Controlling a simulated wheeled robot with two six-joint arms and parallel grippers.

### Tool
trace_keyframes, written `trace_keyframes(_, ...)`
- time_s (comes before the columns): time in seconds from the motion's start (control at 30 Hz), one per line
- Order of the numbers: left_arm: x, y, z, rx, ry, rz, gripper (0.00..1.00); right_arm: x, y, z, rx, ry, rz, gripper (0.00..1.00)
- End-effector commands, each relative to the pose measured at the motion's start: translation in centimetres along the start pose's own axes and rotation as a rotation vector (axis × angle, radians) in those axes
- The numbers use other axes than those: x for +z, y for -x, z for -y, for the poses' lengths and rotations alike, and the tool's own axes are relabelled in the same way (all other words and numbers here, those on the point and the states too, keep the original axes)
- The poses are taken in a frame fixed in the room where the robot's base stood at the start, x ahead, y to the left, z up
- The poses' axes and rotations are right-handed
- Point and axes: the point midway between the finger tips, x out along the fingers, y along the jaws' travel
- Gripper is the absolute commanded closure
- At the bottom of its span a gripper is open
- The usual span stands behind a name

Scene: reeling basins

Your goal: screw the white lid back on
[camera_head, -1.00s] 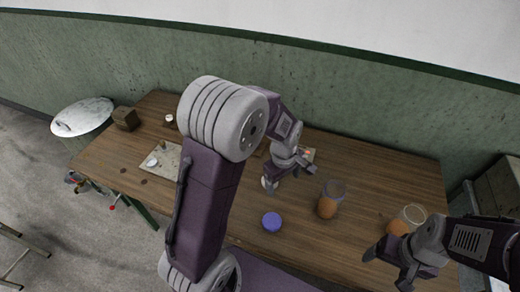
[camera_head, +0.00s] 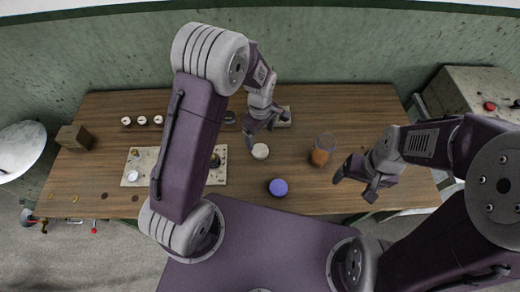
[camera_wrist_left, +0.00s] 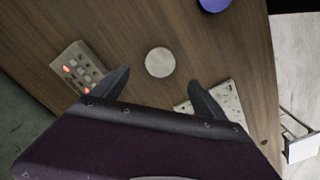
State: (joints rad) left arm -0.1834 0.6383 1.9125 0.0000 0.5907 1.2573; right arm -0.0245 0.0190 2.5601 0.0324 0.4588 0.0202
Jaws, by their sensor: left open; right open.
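The white lid (camera_head: 260,151) lies flat on the wooden table; it also shows in the left wrist view (camera_wrist_left: 159,62). My left gripper (camera_head: 260,135) is open and empty just beside the lid. In the wrist view its fingertips (camera_wrist_left: 160,77) stand apart, with the lid between and slightly beyond them. A clear jar with orange-brown contents (camera_head: 322,150) stands upright right of the lid. A blue-violet lid (camera_head: 278,187) lies nearer the front edge; its edge shows in the wrist view (camera_wrist_left: 214,4). My right gripper (camera_head: 353,188) is open and empty, right of the jar.
A light board (camera_head: 132,177) with small parts lies left, partly behind my left arm. A small device (camera_wrist_left: 78,68) with red lights sits near the lid. A wooden block (camera_head: 75,137) and several small white-topped items (camera_head: 142,120) stand at the left. A cabinet (camera_head: 475,95) stands right.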

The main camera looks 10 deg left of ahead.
Motion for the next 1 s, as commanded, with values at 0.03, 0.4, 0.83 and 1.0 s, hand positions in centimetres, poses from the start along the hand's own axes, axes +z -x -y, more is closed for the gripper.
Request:
trace_keyframes(0.03,0.0,-0.3,0.1,-0.002,0.0,0.001,0.17,0.0,0.1,0.0,0.0,0.0,0.0,0.22)
trace_keyframes(0.4,0.0,-3.9,0.0,0.0,0.0,0.0,0.17,-0.1,0.6,0.0,0.0,0.0,0.0,0.22)
trace_keyframes(0.83,0.2,-6.8,0.1,-0.005,0.0,0.002,0.17,-0.2,1.6,0.0,0.0,0.0,0.0,0.22)
trace_keyframes(1.0,0.1,-8.8,0.0,-0.001,0.0,0.0,0.17,-0.2,1.7,0.0,0.0,0.0,0.0,0.22)
